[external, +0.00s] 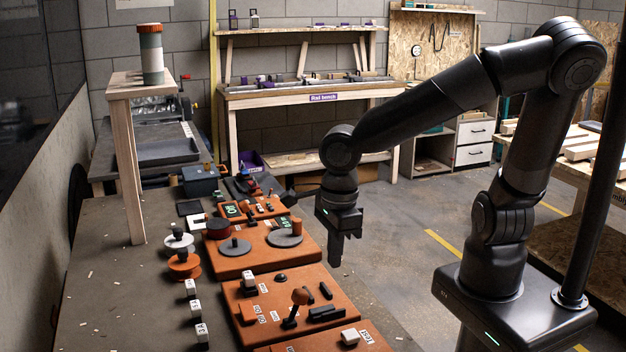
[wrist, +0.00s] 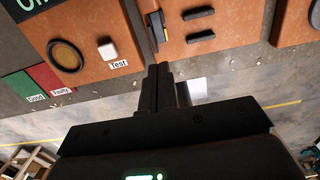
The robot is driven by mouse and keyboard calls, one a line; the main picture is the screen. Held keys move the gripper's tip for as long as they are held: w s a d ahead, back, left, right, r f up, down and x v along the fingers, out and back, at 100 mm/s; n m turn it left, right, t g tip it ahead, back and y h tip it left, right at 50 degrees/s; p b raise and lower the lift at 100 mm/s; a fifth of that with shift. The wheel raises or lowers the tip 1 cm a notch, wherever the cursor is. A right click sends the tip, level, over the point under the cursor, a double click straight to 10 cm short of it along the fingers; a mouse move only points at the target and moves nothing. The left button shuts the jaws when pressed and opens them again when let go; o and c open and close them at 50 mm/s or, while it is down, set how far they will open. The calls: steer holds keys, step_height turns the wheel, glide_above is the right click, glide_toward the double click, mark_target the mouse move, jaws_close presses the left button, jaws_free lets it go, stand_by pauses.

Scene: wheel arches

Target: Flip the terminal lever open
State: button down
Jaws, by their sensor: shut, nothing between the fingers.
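A lever with a dark stem and a rounded orange-brown knob (external: 301,296) stands on an orange board (external: 264,307) on the bench, beside black bars. It looks like the terminal lever, but the board's labels are too small to read. In the wrist view the dark lever (wrist: 155,28) shows at the top, near the board's left edge. My gripper (external: 335,262) hangs pointing down at the bench's right edge, apart from the lever. In the wrist view its fingers (wrist: 157,70) are together and empty, below the lever in the picture.
A board with a white button (wrist: 107,48) labelled Test and a dark ring lies left of the lever's board in the wrist view. Boards with discs (external: 285,239) and displays stand further back. A tall wooden stand (external: 138,160) is at left. The floor right of the bench is open.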

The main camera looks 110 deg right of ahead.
mark_target(296, 307)
steer(key=f, duration=0.8)
steer(key=shift+w+f, duration=0.25)
steer(key=shift+w, duration=0.05)
steer(key=shift+w+r, duration=0.3)
steer(key=shift+w, duration=0.3)
steer(key=shift+w+r, duration=0.3)
steer(key=shift+w, duration=0.3)
steer(key=shift+w+r, duration=0.25)
steer(key=shift+w, duration=0.3)
